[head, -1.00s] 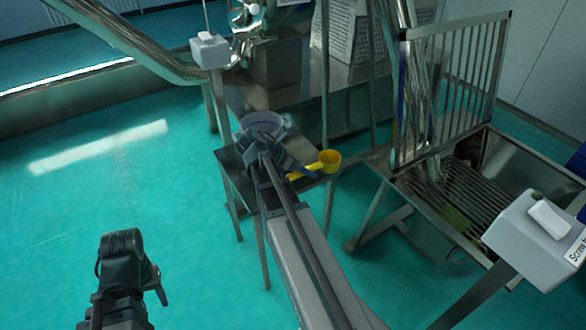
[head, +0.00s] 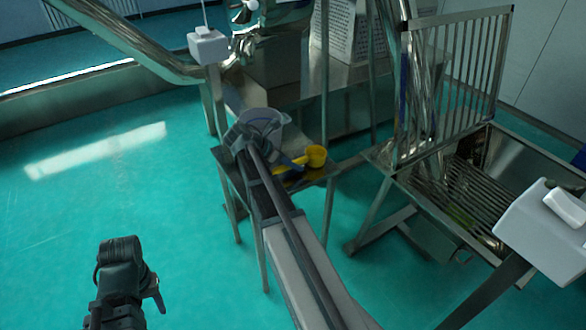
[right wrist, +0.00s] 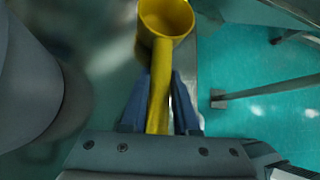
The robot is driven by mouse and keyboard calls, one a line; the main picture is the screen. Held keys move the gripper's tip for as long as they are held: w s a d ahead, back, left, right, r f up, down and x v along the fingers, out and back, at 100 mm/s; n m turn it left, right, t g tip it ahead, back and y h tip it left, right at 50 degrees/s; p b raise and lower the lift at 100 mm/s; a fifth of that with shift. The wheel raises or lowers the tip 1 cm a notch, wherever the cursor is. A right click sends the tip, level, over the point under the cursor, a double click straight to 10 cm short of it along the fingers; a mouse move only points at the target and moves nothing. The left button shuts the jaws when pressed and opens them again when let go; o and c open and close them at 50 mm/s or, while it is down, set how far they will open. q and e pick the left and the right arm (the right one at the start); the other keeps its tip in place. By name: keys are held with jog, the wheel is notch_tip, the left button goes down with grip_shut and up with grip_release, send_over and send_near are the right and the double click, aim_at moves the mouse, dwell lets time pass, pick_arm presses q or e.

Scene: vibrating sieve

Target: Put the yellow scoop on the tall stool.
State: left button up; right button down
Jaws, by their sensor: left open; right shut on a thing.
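The yellow scoop (head: 316,156) is over the top of the tall metal stool (head: 322,176), near its right side. I cannot tell if it touches the top. My right gripper (head: 291,166) is shut on the scoop's handle. In the right wrist view, the handle of the scoop (right wrist: 158,88) lies between the blue fingers of the right gripper (right wrist: 160,100), with the cup pointing away. The stool's grey top (right wrist: 108,60) shows below it. My left gripper (head: 140,275) is open and empty over the floor at lower left.
A pale bucket (head: 272,122) stands on the stool behind my right gripper; it also shows at the left of the right wrist view (right wrist: 30,95). A metal frame with a grate (head: 480,190) stands to the right. A grey control box (head: 545,225) is at lower right. Green floor is clear at left.

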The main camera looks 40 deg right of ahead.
jog(key=shift+f, duration=0.1)
jog(key=c, duration=0.7)
grip_release()
jog(key=shift+o, duration=0.2)
jog(key=shift+r, duration=0.35)
jog(key=p+v, duration=0.8)
jog(key=v, duration=0.4)
